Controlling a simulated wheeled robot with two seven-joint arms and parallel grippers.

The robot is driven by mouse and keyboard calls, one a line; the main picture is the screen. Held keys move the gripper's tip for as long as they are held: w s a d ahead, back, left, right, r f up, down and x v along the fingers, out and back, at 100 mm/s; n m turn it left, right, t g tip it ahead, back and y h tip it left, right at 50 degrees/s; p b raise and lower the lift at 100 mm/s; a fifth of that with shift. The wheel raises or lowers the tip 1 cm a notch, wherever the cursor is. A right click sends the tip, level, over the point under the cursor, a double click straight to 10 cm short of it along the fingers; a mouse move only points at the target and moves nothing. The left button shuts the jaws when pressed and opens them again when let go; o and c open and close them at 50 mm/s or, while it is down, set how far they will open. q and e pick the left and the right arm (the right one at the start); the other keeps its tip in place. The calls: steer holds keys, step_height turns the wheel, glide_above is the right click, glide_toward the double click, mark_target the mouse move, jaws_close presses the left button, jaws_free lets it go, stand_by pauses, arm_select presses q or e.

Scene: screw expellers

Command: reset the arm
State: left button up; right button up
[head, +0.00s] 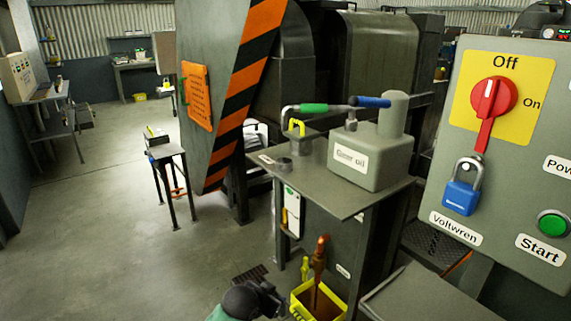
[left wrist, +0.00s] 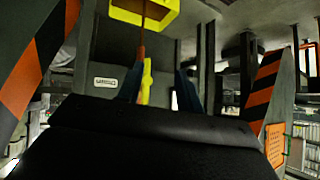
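My left gripper (head: 272,296) shows at the bottom of the head view, dark, low in front of the grey machine cabinet. In the left wrist view its two bluish fingers (left wrist: 159,85) stand apart, with no held thing visible between them. A yellow part (left wrist: 147,80) shows behind the gap, apparently in the background. In the head view a yellow bin (head: 298,305) with a brown-handled tool (head: 318,262) in it is to the right of the gripper. My right gripper is not in view.
A grey table (head: 385,190) carries a "Gear oil" can (head: 352,160) and a green-handled lever (head: 314,108). A panel (head: 540,100) with a red switch set to Off, a blue padlock (head: 461,195) and a green Start button (head: 553,223) stands right.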

arm_select(q)
steer(key=s+a+r+n+g+y+p, duration=0.25)
steer(key=s+a, duration=0.25)
steer(key=s, duration=0.7)
steer(key=s+a+r+n+g+y+p, duration=0.1)
steer(key=s+a+r+n+p, duration=0.3)
steer(key=s, duration=0.7)
steer(key=s+a+f+m+g+p, duration=0.1)
steer(key=s+f, duration=0.5)
steer(key=s, duration=0.9)
steer(key=shift+a+f+g+p, duration=0.2)
steer(key=shift+g+p, duration=0.5)
steer(key=shift+g, duration=0.15)
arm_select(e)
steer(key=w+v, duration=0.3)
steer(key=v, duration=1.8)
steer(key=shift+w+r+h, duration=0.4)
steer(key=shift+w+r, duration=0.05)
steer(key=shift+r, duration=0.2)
